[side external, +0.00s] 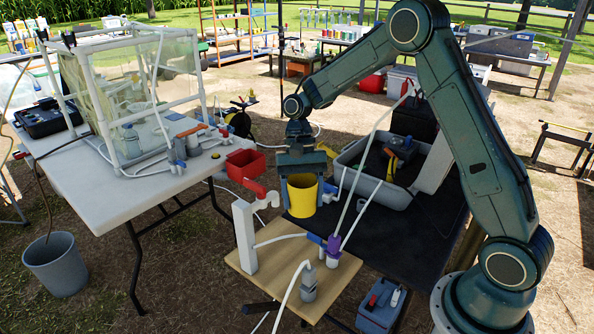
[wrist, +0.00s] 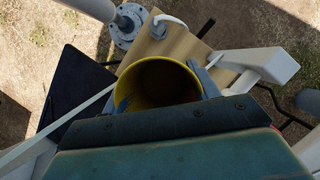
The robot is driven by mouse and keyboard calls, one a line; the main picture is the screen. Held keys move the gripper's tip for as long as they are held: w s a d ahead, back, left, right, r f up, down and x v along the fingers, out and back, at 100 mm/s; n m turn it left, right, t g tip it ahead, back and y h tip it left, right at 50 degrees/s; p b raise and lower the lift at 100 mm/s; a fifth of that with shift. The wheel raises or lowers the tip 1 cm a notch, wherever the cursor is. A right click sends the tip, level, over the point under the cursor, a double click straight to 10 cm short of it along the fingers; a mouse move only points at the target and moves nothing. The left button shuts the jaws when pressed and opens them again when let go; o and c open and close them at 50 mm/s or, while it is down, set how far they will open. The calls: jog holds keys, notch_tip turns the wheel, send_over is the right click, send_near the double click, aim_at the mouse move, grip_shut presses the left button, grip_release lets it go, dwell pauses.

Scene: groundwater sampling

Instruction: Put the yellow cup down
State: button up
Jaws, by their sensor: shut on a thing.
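The yellow cup (side external: 302,196) is upright between the fingers of my gripper (side external: 302,190) in the side view. My gripper is shut on it, with one finger on each side. In the wrist view the cup's open mouth (wrist: 160,82) faces the camera and its inside looks dark and empty. The fingers of my gripper (wrist: 163,88) flank the cup there. The cup is over or near the left edge of the black table top (side external: 385,230), behind the wooden board (side external: 265,268). I cannot tell whether its base touches anything.
A white post with a red-handled tap (side external: 258,188) stands close left of the cup. A purple fitting (side external: 333,245) with tubes is in front. A grey tray (side external: 352,158) holding tools lies behind right. A white table (side external: 75,185) stands left. Bare black surface shows right of the cup.

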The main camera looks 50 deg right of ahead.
jog(key=shift+r, duration=0.15)
notch_tip(320, 180, down, 16)
jog(key=shift+r, duration=0.1)
dwell(0.6)
jog(key=shift+f, duration=2.1)
jog(key=shift+f, duration=0.15)
jog(key=o, duration=0.7)
jog(key=shift+c, duration=0.2)
